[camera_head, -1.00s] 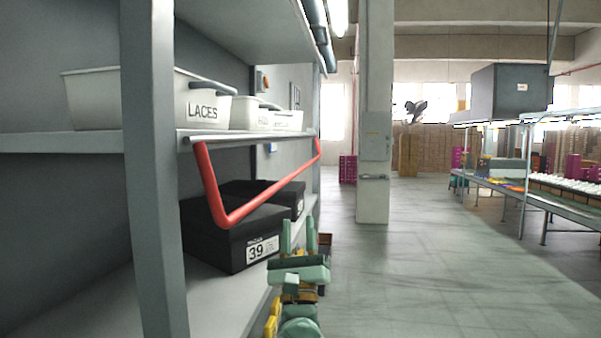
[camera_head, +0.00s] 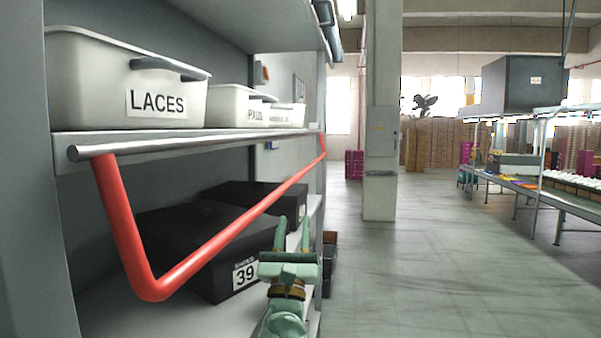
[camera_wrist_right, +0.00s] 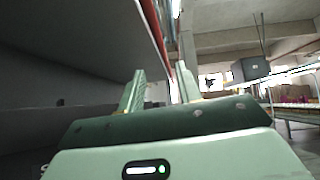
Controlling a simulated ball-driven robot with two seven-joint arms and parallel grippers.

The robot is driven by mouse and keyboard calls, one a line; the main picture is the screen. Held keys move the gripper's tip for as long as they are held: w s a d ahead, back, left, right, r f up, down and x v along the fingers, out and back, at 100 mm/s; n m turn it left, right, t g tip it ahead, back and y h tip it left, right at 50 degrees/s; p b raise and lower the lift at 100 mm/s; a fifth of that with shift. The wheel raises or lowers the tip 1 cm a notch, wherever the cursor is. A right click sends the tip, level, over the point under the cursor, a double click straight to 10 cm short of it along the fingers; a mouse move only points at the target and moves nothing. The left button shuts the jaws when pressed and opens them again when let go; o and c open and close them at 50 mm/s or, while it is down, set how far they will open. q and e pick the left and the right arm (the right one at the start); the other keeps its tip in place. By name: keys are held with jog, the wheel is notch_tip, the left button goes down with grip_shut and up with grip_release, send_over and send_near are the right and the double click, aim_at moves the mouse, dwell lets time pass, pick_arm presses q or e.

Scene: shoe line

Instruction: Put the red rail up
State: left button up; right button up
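The red rail (camera_head: 231,225) hangs below the upper shelf from a grey bar (camera_head: 190,142), its long tube low and in front of the black boxes. My right gripper (camera_head: 293,232) is in front of the lower shelf, to the right of the box marked 39, near the rail's far half in the picture. Its two fingers stand upright and apart with nothing between them. In the right wrist view the gripper (camera_wrist_right: 160,92) is also open, and a thin red strip of the rail (camera_wrist_right: 165,44) shows beyond it. My left gripper is not in view.
White bins, one marked LACES (camera_head: 120,85), stand on the upper shelf (camera_head: 75,143). Black boxes, one marked 39 (camera_head: 205,245), stand on the lower shelf. A grey pillar (camera_head: 381,160) rises at the middle. The aisle floor (camera_head: 420,270) is clear.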

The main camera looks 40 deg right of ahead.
aim_at(300, 175)
jog(key=p+x, duration=0.3)
jog(key=x, duration=1)
jog(key=shift+w+d+r+p, duration=0.15)
jog(key=shift+d+r+p, duration=0.1)
jog(key=shift+r+p, duration=0.05)
jog(key=shift+c, duration=0.5)
grip_shut()
